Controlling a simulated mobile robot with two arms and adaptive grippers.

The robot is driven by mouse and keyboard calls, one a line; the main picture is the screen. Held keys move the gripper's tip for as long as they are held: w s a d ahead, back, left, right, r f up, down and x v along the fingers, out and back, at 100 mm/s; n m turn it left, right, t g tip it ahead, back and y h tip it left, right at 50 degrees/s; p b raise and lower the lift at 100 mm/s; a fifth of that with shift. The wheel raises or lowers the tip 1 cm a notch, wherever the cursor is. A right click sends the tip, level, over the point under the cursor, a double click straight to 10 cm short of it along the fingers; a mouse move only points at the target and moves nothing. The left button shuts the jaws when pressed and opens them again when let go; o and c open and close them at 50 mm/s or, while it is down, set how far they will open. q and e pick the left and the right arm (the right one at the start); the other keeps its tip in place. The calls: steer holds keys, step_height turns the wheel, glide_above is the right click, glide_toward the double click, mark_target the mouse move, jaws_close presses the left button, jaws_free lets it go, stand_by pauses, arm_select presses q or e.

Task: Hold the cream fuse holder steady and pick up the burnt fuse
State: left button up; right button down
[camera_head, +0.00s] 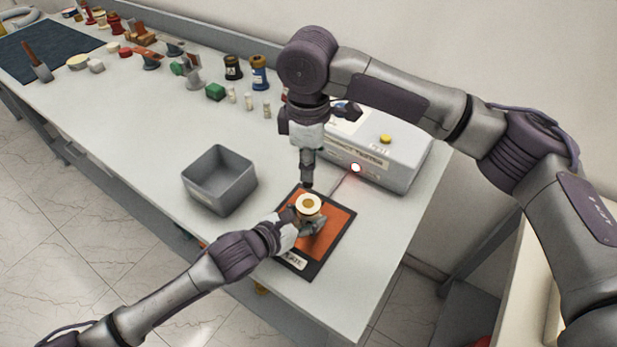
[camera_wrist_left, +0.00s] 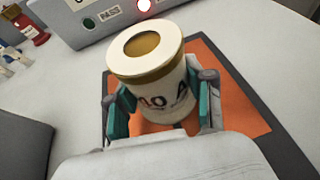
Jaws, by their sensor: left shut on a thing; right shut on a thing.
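The cream fuse holder (camera_head: 309,203) stands on the orange mat, with its round open top facing up. In the left wrist view it is a cream cylinder (camera_wrist_left: 158,95) with a gold band and dark lettering. My left gripper (camera_head: 308,222) is shut around its sides; its teal-lined fingers (camera_wrist_left: 160,108) show on both sides. My right gripper (camera_head: 307,184) points down just above and behind the holder's top. It is shut on a small dark piece, apparently the burnt fuse, which is mostly hidden by the fingers. Nothing stands out of the holder's opening.
The orange mat (camera_head: 340,218) has a dark border and a label. A grey open bin (camera_head: 219,180) stands to its left, seemingly empty. A grey tester box (camera_head: 385,150) with a lit red-white lamp stands behind it. Several small fuses and parts line the table's back.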

steer(key=shift+r, duration=0.4)
arm_select(q)
steer(key=o, duration=1.4)
steer(key=v, duration=1.1)
steer(key=shift+a+f, duration=0.1)
steer(key=shift+f, duration=0.05)
steer(key=shift+s+a+r, duration=0.25)
steer(key=shift+s, duration=0.15)
steer(key=shift+a, duration=0.1)
arm_select(e)
steer(key=shift+f, duration=0.1)
